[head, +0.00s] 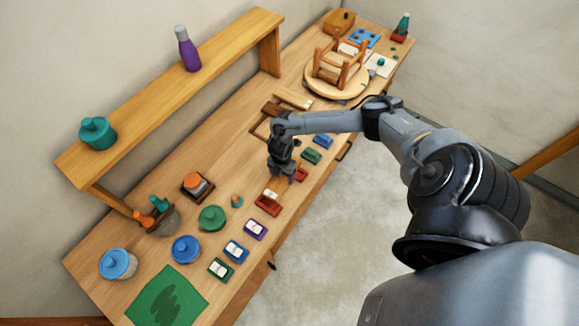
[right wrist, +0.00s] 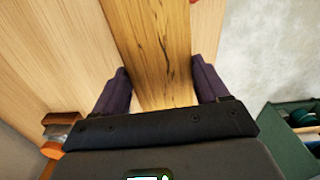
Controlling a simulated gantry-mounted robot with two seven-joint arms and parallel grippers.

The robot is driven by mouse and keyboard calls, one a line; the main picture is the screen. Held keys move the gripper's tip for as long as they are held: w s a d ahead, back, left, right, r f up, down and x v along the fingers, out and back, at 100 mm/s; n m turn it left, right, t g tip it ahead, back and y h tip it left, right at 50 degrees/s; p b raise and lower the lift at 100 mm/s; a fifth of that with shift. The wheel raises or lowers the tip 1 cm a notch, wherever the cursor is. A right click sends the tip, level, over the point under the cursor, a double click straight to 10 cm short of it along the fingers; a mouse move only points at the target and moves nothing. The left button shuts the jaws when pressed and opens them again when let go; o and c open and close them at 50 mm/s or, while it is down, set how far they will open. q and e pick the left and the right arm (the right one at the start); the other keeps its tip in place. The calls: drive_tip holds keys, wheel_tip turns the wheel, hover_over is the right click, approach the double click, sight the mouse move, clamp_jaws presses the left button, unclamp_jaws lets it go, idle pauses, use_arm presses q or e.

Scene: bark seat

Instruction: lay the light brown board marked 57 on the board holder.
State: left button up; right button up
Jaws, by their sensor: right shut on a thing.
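My right gripper (head: 282,176) is low over the middle of the workbench. In the right wrist view its two dark fingers (right wrist: 162,92) are shut on a light brown board (right wrist: 155,45), one on each side. The board runs away from the gripper and shows dark grain. In the head view only a small part of the board (head: 276,185) shows below the gripper. I cannot read a 57 on it. A brown wooden frame (head: 257,129), which may be the board holder, lies just behind the gripper, partly hidden by my arm. My left gripper is not in view.
The wooden workbench (head: 150,236) carries several small coloured blocks with labels along its front edge, including a red one (head: 268,206). Lidded pots and a green mat (head: 168,298) lie at the near end. A stool (head: 340,66) stands at the far end. A raised shelf (head: 170,98) runs behind.

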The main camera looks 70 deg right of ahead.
drive_tip(key=shift+a, duration=0.4)
drive_tip(key=shift+s+a+f, duration=0.1)
drive_tip(key=shift+a+f, duration=0.1)
drive_tip(key=shift+f, duration=0.05)
drive_tip(key=shift+d+f+b, duration=0.1)
drive_tip(key=shift+f+b, duration=0.6)
drive_tip(key=shift+b, duration=0.2)
wheel_tip(320, 180, down, 4)
drive_tip(key=b, duration=0.3)
drive_tip(key=shift+f+b, duration=0.1)
drive_tip(key=shift+b, duration=0.25)
drive_tip(key=shift+f, duration=0.1)
drive_tip(key=shift+c, duration=1.1)
drive_tip(key=shift+f, duration=0.1)
drive_tip(key=shift+s+f, duration=0.1)
